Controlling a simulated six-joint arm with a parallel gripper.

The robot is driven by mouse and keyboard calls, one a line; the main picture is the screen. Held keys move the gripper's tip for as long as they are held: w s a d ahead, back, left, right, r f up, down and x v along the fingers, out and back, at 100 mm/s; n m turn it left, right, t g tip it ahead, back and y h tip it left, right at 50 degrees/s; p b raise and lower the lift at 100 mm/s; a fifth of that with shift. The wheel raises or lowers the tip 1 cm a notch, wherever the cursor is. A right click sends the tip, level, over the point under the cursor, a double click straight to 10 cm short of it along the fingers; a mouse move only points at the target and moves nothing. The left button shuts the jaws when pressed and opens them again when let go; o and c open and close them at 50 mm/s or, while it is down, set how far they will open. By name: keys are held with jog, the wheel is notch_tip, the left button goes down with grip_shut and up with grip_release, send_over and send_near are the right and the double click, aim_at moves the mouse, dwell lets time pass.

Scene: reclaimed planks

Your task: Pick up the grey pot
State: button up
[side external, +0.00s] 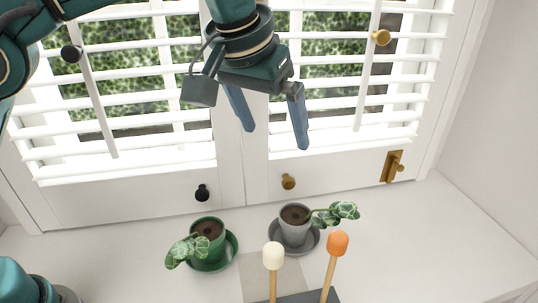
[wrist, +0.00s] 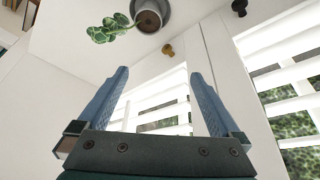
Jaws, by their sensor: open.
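The grey pot (side external: 294,228) stands upright on a grey saucer (side external: 313,242) on the white sill, with dark soil and a leafy stem trailing to the right. The grey pot also shows at the top of the wrist view (wrist: 160,8), partly cut off by the frame edge, its stem trailing left. My gripper (side external: 275,140) is open and empty in the side view, high above the sill and in front of the shutters. Its two blue fingers are spread wide in the wrist view (wrist: 158,72), apart from the pot.
A green pot (side external: 208,232) with a plant stands on a green saucer (side external: 226,257) left of the grey pot. Two sticks, with a white tip (side external: 273,256) and an orange tip (side external: 338,243), rise in front. White shutters (side external: 130,125) with knobs stand behind. The sill at right is clear.

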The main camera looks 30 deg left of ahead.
notch_tip(320, 180, down, 2)
jog(key=w+d, duration=0.1)
jog(key=d, duration=0.2)
send_over(296, 216)
jog(key=s, duration=0.3)
notch_tip(296, 216, down, 13)
jog(key=shift+w+d+r, duration=0.1)
jog(key=shift+r, duration=0.05)
jog(key=shift+x, duration=2.55)
grip_shut()
notch_tip(296, 216, up, 13)
jog(key=shift+w+d, duration=0.1)
